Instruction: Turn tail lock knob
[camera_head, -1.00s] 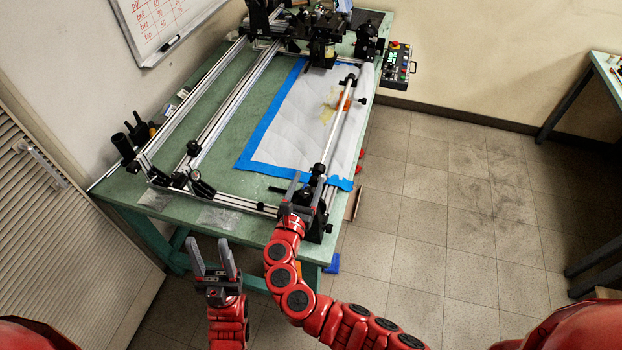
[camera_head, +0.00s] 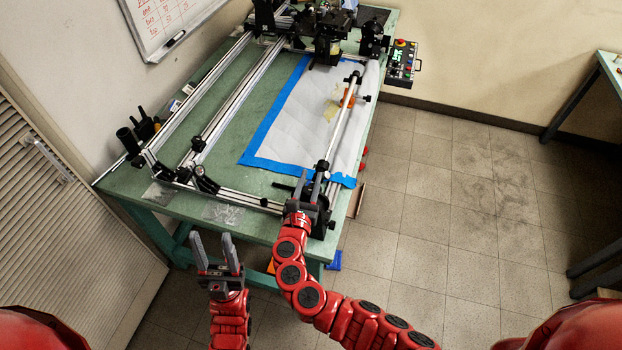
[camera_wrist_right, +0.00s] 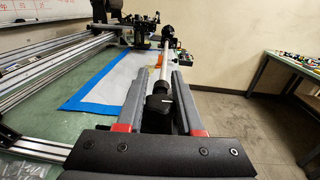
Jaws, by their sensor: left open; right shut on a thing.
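The tail lock knob is a black part at the near end of the long metal tube (camera_head: 342,124) on the bench rig. In the right wrist view the black knob (camera_wrist_right: 159,103) sits between my two grey fingers. My right gripper (camera_head: 309,185) is shut on it, and its fingers hide much of the knob in the head view. The tube (camera_wrist_right: 165,62) runs away from the knob in the right wrist view. My left gripper (camera_head: 213,238) is open and empty in front of the bench's near edge, left of the right arm.
The green bench (camera_head: 226,110) carries aluminium rails (camera_head: 222,112) and a white sheet edged with blue tape (camera_head: 262,132). Black machine parts stand at the back. A control box (camera_head: 402,62) with buttons is at the back right corner. Open floor lies right of the bench.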

